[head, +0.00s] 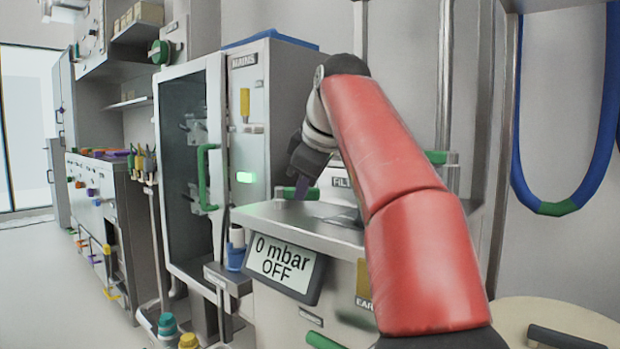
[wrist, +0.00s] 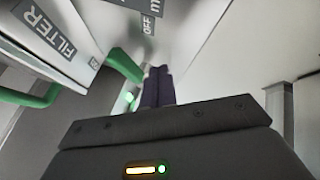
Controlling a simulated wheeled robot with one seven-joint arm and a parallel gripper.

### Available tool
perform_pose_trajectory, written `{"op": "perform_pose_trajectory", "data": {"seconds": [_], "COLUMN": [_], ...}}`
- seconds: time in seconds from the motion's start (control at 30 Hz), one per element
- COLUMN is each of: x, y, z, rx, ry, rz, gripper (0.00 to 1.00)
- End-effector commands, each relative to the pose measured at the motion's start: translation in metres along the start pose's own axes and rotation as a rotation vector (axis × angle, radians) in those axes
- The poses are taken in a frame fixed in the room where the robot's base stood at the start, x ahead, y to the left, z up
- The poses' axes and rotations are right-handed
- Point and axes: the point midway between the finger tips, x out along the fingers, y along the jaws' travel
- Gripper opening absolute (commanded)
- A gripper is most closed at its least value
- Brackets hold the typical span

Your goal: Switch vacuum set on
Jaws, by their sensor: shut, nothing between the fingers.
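The vacuum set is a steel-topped unit (head: 335,228) at the middle of the head view. Its tilted display (head: 284,266) reads "0 mbar OFF". My gripper (head: 300,190) points down over the back left of the unit's top, beside a green handle and a FILTER label (head: 341,182). In the wrist view its dark fingers (wrist: 158,72) are together and empty. A small glowing green light (wrist: 129,97) shows just left of the fingers, partly behind the gripper body. Whether the fingertips touch anything, I cannot tell. My red arm hides the unit's right side.
A glass-fronted cabinet (head: 185,165) with a green handle stands left, beside a MAINS panel (head: 246,110) with a lit green rectangle. A blue hose (head: 600,150) hangs at right above a round pale top (head: 560,320). The floor at far left is clear.

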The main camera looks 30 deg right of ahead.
Motion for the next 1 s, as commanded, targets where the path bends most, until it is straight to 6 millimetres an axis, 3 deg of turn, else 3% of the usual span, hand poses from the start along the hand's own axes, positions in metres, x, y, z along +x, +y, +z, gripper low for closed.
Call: {"op": "perform_pose_trajectory", "data": {"seconds": [0.1, 0.3, 0.83, 1.0], "x": [0.024, 0.032, 0.037, 0.035], "y": [0.001, 0.029, 0.036, 0.042], "z": [0.001, -0.002, 0.001, 0.01], "rx": [0.0, 0.0, 0.001, -0.006], "ry": [0.0, 0.004, 0.001, 0.004], "rz": [-0.003, -0.002, 0.0, -0.004], "gripper": [0.0, 0.0, 0.0, 0.0]}}
